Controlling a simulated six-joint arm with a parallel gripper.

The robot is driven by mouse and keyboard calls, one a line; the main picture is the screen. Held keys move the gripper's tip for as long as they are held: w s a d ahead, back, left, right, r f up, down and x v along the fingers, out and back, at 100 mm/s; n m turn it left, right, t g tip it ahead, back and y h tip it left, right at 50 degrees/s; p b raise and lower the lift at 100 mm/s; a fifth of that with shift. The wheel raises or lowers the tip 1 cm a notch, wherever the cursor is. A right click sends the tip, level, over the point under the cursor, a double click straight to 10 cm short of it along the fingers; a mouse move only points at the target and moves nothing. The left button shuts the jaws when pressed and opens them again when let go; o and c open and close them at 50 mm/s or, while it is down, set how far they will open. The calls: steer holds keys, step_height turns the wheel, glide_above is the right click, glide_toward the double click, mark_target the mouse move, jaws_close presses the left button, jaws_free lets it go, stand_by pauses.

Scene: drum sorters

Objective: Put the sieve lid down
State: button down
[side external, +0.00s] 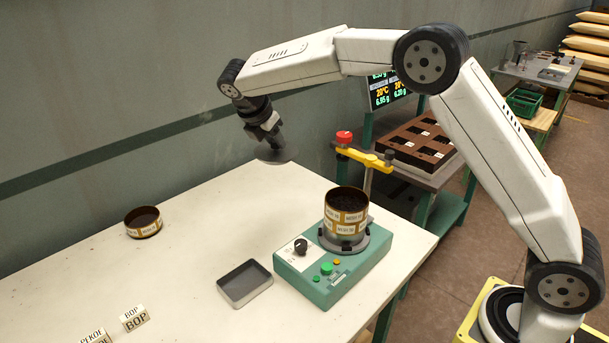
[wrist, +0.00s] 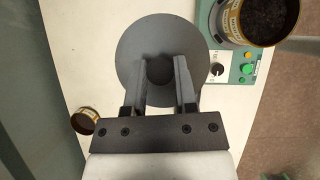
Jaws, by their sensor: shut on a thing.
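The sieve lid (side external: 277,156) is a flat grey disc with a dark round knob. My gripper (side external: 269,139) is shut on the lid's knob and holds it above the white table, toward the back. In the wrist view the lid (wrist: 133,55) lies beneath the fingers, and my gripper (wrist: 160,72) has the knob between its two fingertips. The sieve stack (side external: 346,214), with mesh labels and dark material inside, stands uncovered on the green shaker (side external: 333,270). It also shows at the top right of the wrist view (wrist: 232,22).
A small round pan (side external: 143,222) with dark contents sits at the back left of the white table (side external: 200,190). A grey tray (side external: 245,283) lies left of the shaker. Label cards (side external: 134,318) stand at the front. The table's left middle is clear.

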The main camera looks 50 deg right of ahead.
steer(key=shift+n, duration=0.3)
steer(key=f, duration=2)
steer(key=shift+w+f, duration=0.25)
steer(key=shift+f, duration=0.1)
steer(key=shift+f, duration=0.15)
steer(key=shift+a+f, duration=0.1)
steer(key=shift+f, duration=1.65)
steer(key=shift+f, duration=0.15)
steer(key=shift+c, duration=2)
jaws_free()
steer(key=v, duration=1.2)
steer(key=shift+s+r, duration=0.2)
